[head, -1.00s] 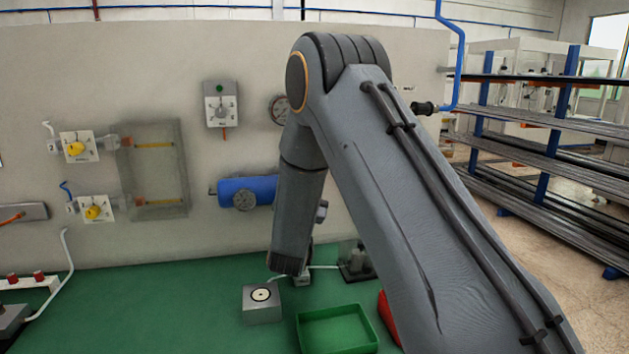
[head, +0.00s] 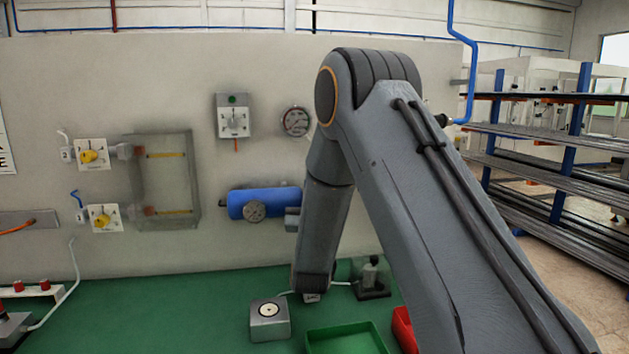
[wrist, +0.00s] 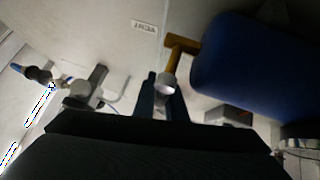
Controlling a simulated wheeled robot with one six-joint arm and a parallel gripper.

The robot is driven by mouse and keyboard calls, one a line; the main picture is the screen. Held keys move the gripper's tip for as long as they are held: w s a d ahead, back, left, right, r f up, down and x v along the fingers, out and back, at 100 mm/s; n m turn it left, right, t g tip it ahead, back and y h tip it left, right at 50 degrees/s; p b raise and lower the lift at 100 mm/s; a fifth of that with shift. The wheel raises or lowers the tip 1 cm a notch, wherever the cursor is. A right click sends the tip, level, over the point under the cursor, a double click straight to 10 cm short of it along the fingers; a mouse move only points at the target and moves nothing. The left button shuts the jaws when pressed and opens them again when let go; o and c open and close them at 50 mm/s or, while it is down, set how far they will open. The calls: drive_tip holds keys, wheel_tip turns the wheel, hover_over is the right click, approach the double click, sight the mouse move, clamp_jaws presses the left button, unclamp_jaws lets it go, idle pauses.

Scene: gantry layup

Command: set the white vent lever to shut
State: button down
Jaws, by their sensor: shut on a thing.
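In the wrist view, my gripper (wrist: 167,98) has its two dark fingers on either side of the pale, round-ended vent lever (wrist: 168,82) and is shut on it. A brass-coloured elbow pipe (wrist: 182,44) runs from just above the lever to the blue cylinder (wrist: 240,72). A small label reading VENT (wrist: 145,27) is on the wall above. In the head view the blue cylinder (head: 262,202) is on the wall, and my arm hides the lever and the gripper. I cannot tell the lever's set position.
Left of the cylinder are two yellow-knobbed valves (head: 92,156) and a clear-fronted box (head: 168,180). On the green bench stand a grey block (head: 269,322), a green tray (head: 345,340) and a red bin (head: 404,328). A rack (head: 550,160) stands at right.

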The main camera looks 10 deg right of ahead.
drive_tip(key=c, duration=1.8)
unclamp_jaws()
drive_tip(key=shift+f, duration=0.1)
drive_tip(key=s+a+b, duration=0.1)
drive_tip(key=s+b, duration=0.1)
drive_tip(key=s, duration=0.2)
drive_tip(key=s+a+b, duration=0.1)
drive_tip(key=s+b, duration=0.2)
drive_tip(key=s, duration=0.1)
drive_tip(key=s+a+b, duration=0.1)
drive_tip(key=s+b, duration=0.2)
drive_tip(key=s, duration=0.1)
drive_tip(key=shift+s+f, duration=0.3)
drive_tip(key=shift+f, duration=0.05)
